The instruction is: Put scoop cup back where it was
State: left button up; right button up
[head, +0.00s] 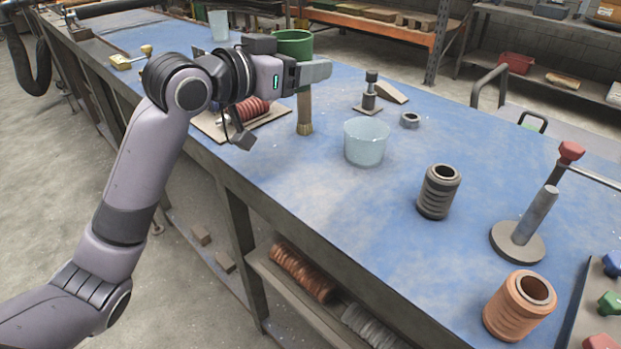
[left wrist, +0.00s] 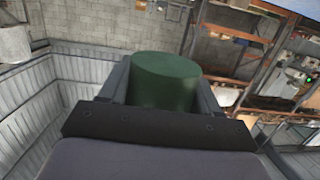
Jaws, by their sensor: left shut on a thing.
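A green cup (head: 293,44) is in my left gripper (head: 312,74), above the blue workbench at its far left part. The fingers are shut on it. In the left wrist view the green cup (left wrist: 165,82) sits between the two fingers, its closed round face showing. A tan, brush-like upright piece (head: 304,112) shows just below the gripper; I cannot tell whether it touches the cup. My right gripper is not in view.
On the blue bench (head: 300,180) stand a translucent cup (head: 366,142), a dark ribbed tube (head: 438,192), a copper ribbed tube (head: 518,306) and a metal stand (head: 518,241). A board with a red coil (head: 250,110) lies left of the gripper. Bare bench lies at front centre.

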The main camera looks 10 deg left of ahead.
aim_at(304, 178)
pick_arm(q)
jog(key=shift+w+d+r, duration=0.1)
jog(key=shift+w+r, duration=0.05)
jog(key=shift+r, duration=0.15)
jog(key=shift+w+d+f, duration=0.1)
jog(key=shift+f, duration=0.05)
notch_tip(304, 178, down, 18)
jog(key=shift+f+b, duration=0.25)
jog(key=shift+b, duration=0.7)
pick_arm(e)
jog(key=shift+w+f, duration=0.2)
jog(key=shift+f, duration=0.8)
pick_arm(q)
jog(key=shift+f, duration=0.4)
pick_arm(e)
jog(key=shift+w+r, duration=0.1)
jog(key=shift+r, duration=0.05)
pick_arm(q)
jog(key=o, duration=1.2)
jog(key=shift+f, duration=0.1)
jog(key=shift+c, duration=0.2)
